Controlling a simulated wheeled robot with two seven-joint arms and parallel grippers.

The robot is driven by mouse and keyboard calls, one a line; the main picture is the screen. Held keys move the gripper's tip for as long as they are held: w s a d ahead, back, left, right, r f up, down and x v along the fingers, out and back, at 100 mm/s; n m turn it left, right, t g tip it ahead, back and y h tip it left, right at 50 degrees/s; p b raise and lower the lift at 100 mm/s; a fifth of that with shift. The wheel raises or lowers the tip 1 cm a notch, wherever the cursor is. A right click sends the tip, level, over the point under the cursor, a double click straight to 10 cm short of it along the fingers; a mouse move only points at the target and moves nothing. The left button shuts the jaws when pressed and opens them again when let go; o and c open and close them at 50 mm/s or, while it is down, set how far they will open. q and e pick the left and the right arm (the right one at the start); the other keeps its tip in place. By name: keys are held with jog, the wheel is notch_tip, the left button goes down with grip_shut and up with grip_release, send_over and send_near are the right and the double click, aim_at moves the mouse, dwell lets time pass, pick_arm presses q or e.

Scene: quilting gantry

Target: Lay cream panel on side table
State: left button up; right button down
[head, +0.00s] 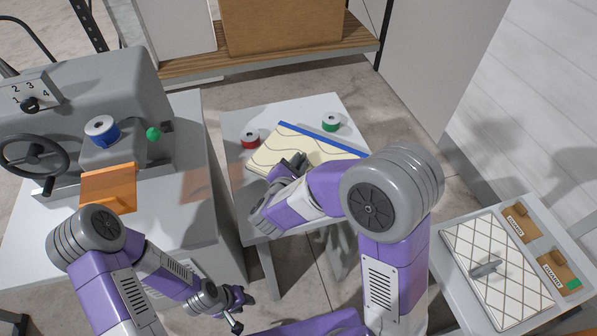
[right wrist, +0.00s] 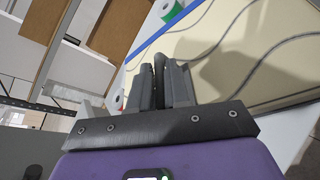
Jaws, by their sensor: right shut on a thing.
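The cream panel (head: 293,145), with wavy dark lines and a blue strip along its far edge, is over the small white table (head: 237,119) in the middle. In the right wrist view the panel (right wrist: 225,50) fills the upper right. My right gripper (head: 297,162) is at the panel's near side; its fingers (right wrist: 160,80) are shut on a dark piece, apparently the panel's handle. I cannot tell whether the panel's underside touches the table everywhere. My left gripper (head: 237,309) is open and empty, low in front of the machine table.
A red spool (head: 249,140) and a green spool (head: 331,122) stand beside the panel. A grey machine (head: 85,110) with an orange plate (head: 108,187) is at left. A diamond-quilted panel (head: 497,265) lies on another table at right. A wooden shelf (head: 275,60) stands behind.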

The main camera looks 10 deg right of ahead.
notch_tip(320, 180, down, 3)
jog(key=shift+f+b, duration=0.1)
jog(key=shift+b, duration=0.25)
jog(key=c, duration=1.1)
grip_release()
jog(key=p+v, duration=0.1)
jog(key=v, duration=1.1)
